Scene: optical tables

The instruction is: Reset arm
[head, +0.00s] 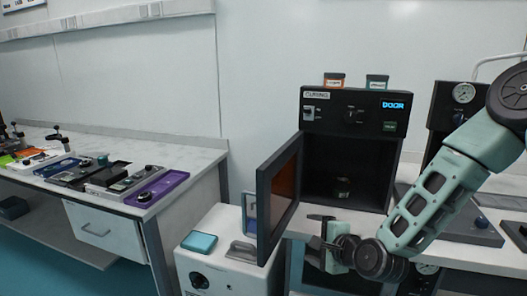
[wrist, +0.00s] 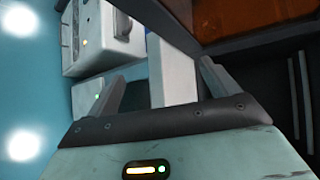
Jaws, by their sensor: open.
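My arm reaches in from the right in the head view. My gripper (head: 320,241) is in front of the black curing oven (head: 350,112), low and just right of its swung-open door (head: 278,200). In the wrist view my gripper (wrist: 160,82) has its two fingers spread apart. I see nothing held between them; pale surfaces show beyond the gap.
The oven door, with an orange window, sticks out close to my gripper. A white box unit (head: 225,262) stands left of the door, with a teal pad (head: 199,242) on top. A marble-topped table (head: 205,160) at left holds a purple tray (head: 162,190) and several tools.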

